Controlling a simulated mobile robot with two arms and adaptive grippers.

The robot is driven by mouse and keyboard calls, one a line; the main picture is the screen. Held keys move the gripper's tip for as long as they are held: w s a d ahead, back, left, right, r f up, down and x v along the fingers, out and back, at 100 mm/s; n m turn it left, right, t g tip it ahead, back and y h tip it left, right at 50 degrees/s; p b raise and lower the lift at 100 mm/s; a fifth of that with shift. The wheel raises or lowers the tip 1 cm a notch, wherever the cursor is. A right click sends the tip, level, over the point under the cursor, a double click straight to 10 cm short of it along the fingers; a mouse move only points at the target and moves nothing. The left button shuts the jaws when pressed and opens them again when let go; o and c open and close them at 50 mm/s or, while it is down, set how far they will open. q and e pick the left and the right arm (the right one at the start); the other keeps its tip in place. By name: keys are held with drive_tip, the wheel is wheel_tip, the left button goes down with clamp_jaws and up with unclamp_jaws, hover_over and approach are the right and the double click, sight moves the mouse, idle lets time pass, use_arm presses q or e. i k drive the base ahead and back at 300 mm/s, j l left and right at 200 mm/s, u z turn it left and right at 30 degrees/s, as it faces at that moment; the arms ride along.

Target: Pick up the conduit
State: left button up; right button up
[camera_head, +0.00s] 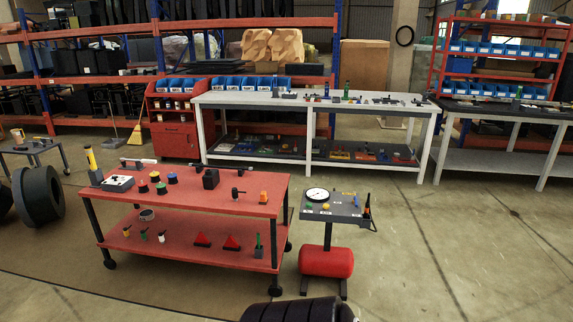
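I cannot tell for certain which thing is the conduit. A short pale tube-like piece (138,162) lies near the back left edge of the red cart (232,201), and a small dark rod-like part (238,190) lies near the cart's right end. Both are too small to make out clearly. Neither of my grippers is in view.
The red cart also holds colored knobs (161,188), a black block (210,179) and a panel box (118,183). A gauge stand (333,207) with a red tank is to its right. Black tires (300,311) are at the bottom. Floor at right is clear.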

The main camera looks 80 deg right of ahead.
sight(249, 170)
drive_tip(key=l+z, duration=0.25)
drive_tip(key=z, duration=0.2)
drive_tip(key=i+l+z, duration=0.1)
drive_tip(key=l+z, duration=0.15)
drive_tip(key=z, duration=0.2)
drive_tip(key=i+l+z, duration=0.1)
drive_tip(key=z, duration=0.3)
drive_tip(key=i+l+z, duration=0.2)
drive_tip(key=z, duration=0.25)
drive_tip(key=i+l+z, duration=0.15)
drive_tip(key=i+l, duration=0.2)
drive_tip(key=i+l+z, duration=0.15)
drive_tip(key=i+l, duration=0.15)
drive_tip(key=i, duration=0.15)
drive_tip(key=i+j, duration=0.1)
drive_tip(key=i, duration=0.4)
drive_tip(key=i+j, duration=0.1)
drive_tip(key=i, duration=0.4)
